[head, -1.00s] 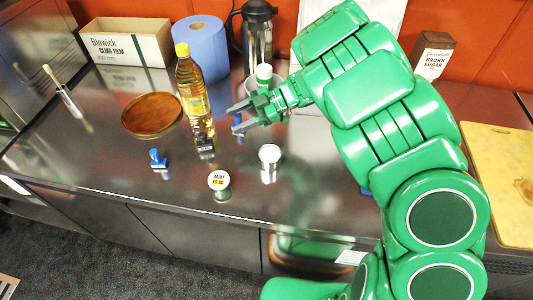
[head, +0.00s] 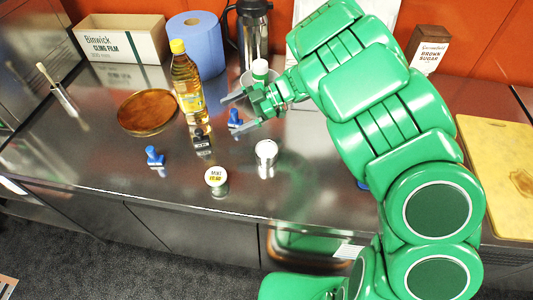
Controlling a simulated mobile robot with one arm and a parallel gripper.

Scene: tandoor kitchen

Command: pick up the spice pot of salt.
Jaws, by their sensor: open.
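Two small metal pots stand at the front of the steel counter (head: 100,165). One pot (head: 266,152) has a plain white top with no label I can read. The other pot (head: 216,177) has a white lid marked "MINT" and a yellow band. I cannot tell which of these, if any, holds salt. My gripper (head: 229,115) is open and empty, its fingers pointing left above the counter, behind the two front pots and right of the oil bottle (head: 189,85).
A blue-handled item (head: 235,117) is close by my fingers. Cling film box (head: 125,43), blue roll (head: 198,45) and flask (head: 254,32) line the back.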

